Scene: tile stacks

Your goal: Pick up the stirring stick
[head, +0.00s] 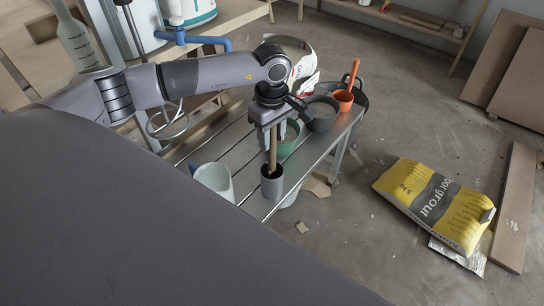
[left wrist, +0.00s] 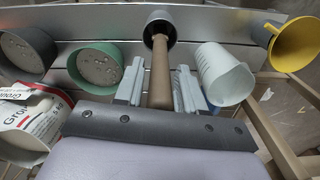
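The stirring stick (head: 272,152) is a brown wooden rod standing nearly upright in a narrow dark grey cup (head: 271,187) on the slatted metal bench. In the left wrist view the stick (left wrist: 160,75) runs from the cup (left wrist: 159,28) to between my fingers. My left gripper (head: 271,138) is above the cup, pointing down, with its fingers on either side of the stick. In the left wrist view the fingers of this gripper (left wrist: 160,88) look open, with narrow gaps beside the stick. The palm hides the stick's top end. My right gripper is not in view.
Close by on the bench (head: 235,160) are a green bucket (head: 288,143), a dark grey bucket (head: 322,115), an orange cup (head: 344,98) and a white measuring cup (head: 214,178). A yellow funnel (left wrist: 295,45) shows in the left wrist view. A grout bag (head: 434,203) lies on the floor.

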